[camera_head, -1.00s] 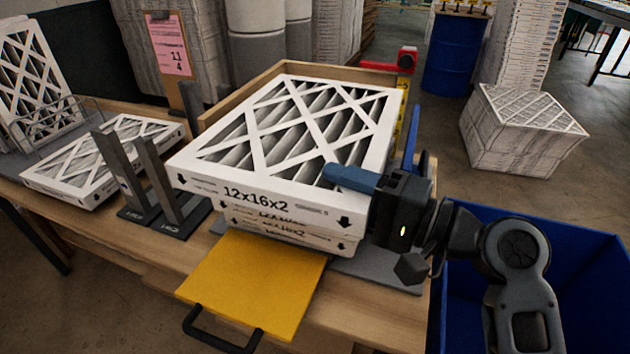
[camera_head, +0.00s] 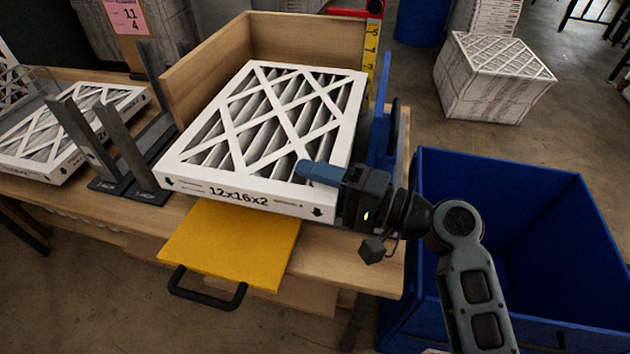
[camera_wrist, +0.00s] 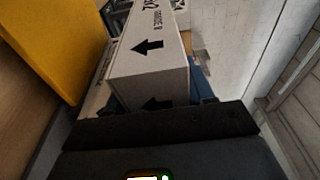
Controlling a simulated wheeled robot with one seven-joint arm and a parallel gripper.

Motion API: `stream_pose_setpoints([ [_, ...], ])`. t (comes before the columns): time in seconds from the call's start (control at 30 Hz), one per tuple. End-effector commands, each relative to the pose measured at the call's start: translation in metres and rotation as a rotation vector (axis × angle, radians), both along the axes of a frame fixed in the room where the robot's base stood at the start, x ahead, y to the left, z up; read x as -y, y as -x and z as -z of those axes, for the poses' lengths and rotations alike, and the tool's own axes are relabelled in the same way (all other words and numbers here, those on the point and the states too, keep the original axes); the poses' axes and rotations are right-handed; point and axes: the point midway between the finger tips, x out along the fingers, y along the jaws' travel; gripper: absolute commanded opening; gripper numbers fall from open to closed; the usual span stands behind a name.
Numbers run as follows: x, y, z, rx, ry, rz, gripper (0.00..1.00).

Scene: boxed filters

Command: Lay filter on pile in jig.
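A white-framed pleated filter (camera_head: 270,120) marked 12x16x2 lies about level inside the wooden jig (camera_head: 285,35). My gripper (camera_head: 322,174) is at its front right corner, with one blue finger across the top of the frame. The other finger is hidden, but it appears shut on the filter. In the wrist view the held filter's printed edge (camera_wrist: 152,75) is close up. I cannot tell whether the held filter touches the pile.
A yellow plate (camera_head: 225,250) with a black handle sticks out at the front. Dark metal uprights (camera_head: 125,150) stand left of the jig. Another filter (camera_head: 70,135) lies further left. A blue bin (camera_head: 530,230) is at the right. A blue upright piece (camera_head: 382,130) stands beside the jig.

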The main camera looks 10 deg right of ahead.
Motion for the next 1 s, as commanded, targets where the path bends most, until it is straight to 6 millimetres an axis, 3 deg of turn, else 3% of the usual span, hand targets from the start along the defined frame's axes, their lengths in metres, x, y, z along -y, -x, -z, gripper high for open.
stream_pose_setpoints([
  [0.27, 0.000, 0.000, 0.000, 0.000, 0.000, 0.000, 0.78],
  [0.57, 0.002, 0.001, -0.001, 0.000, 0.000, 0.001, 0.78],
  [0.67, 0.011, 0.006, 0.000, -0.001, 0.000, 0.002, 0.78],
  [1.0, 0.070, 0.039, 0.001, 0.000, 0.000, 0.004, 0.78],
])
